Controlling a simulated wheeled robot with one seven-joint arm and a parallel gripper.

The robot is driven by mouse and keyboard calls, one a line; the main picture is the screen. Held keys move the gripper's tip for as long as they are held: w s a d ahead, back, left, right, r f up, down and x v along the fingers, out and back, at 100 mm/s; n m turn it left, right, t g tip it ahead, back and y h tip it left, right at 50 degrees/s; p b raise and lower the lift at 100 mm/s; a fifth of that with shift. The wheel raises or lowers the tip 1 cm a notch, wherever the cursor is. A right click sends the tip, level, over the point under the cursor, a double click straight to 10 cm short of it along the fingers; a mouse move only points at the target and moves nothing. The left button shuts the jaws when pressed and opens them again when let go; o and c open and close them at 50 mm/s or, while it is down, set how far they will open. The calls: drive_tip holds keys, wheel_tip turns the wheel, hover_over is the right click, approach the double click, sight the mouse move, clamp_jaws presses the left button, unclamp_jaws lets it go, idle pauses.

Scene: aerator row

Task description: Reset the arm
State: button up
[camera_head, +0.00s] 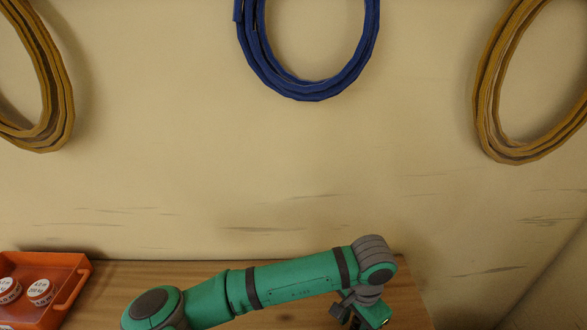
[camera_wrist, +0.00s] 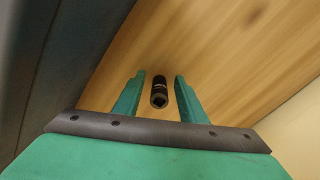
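My gripper (camera_wrist: 159,76) shows two green fingers standing apart in the wrist view. A small black cylindrical piece like a socket (camera_wrist: 159,92), with a hollow end facing the camera, appears between them. Wood shows on both sides of it, so neither finger seems to touch it. Whether it rests on the wood or how far below the fingertips it is, I cannot tell. In the head view my arm reaches right, low over the wooden table (camera_head: 290,315), and my gripper (camera_head: 362,312) points down at the bottom edge, partly cut off. The black piece is not visible there.
An orange tray (camera_head: 72,291) with white-lidded round containers (camera_head: 39,290) stands at the table's left. A blue hose coil (camera_head: 310,90) and yellow-brown coils (camera_head: 45,135) hang on the wall (camera_head: 200,150). The table's right end shows near my gripper.

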sight(355, 321)
drive_tip(key=shift+r, duration=1.55)
drive_tip(key=shift+f, duration=0.15)
